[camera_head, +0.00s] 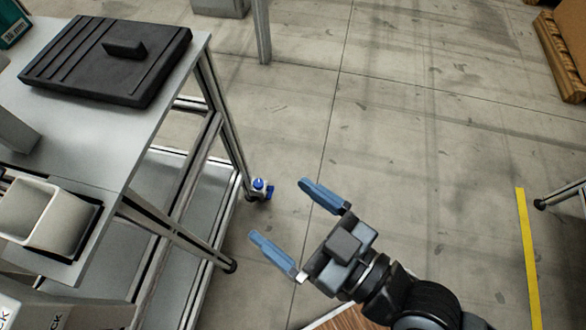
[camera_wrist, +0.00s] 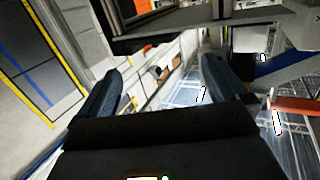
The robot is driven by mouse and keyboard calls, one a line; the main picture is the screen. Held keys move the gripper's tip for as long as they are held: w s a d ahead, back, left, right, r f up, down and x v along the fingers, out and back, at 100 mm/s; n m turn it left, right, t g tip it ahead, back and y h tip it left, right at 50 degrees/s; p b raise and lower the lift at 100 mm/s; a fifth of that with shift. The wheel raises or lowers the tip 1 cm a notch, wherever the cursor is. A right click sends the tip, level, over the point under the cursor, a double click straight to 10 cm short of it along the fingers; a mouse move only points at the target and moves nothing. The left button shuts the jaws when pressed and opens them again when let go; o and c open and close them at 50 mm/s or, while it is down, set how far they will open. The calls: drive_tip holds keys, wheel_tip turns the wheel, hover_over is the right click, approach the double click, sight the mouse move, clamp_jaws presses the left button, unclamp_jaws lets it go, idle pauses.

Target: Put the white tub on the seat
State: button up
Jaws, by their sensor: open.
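A whitish open tub (camera_head: 62,222) is at the lower left in the head view, cut by the picture's left edge. A dark flat edge shows under and beside it, at the table's near side. I cannot tell for certain which thing is the seat; a black ribbed plate with a raised block (camera_head: 75,63) lies on the table farther back. My gripper (camera_head: 278,209) is open and empty, over the floor to the right of the table and well apart from the tub. In the wrist view its two blue fingers (camera_wrist: 160,75) are spread with nothing between them. The wrist view does not clearly show the tub.
The grey table (camera_head: 150,103) has metal legs and a lower shelf (camera_head: 170,185). A grey block stands at its left edge and a green box (camera_head: 12,22) at the back left. Open concrete floor (camera_head: 420,130) lies to the right, with a yellow line (camera_head: 528,255).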

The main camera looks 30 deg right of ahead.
drive_tip(key=s+d+r+m+h, duration=0.2)
drive_tip(key=s+d+h, duration=0.1)
drive_tip(key=s+d, duration=0.4)
drive_tip(key=s+d+r+m+h, duration=0.1)
drive_tip(key=s+d+r+h, duration=0.1)
drive_tip(key=s+d, duration=0.4)
drive_tip(key=shift+s+d+m+g+h, duration=0.4)
drive_tip(key=shift+s+h, duration=0.4)
drive_tip(key=shift+s, duration=0.25)
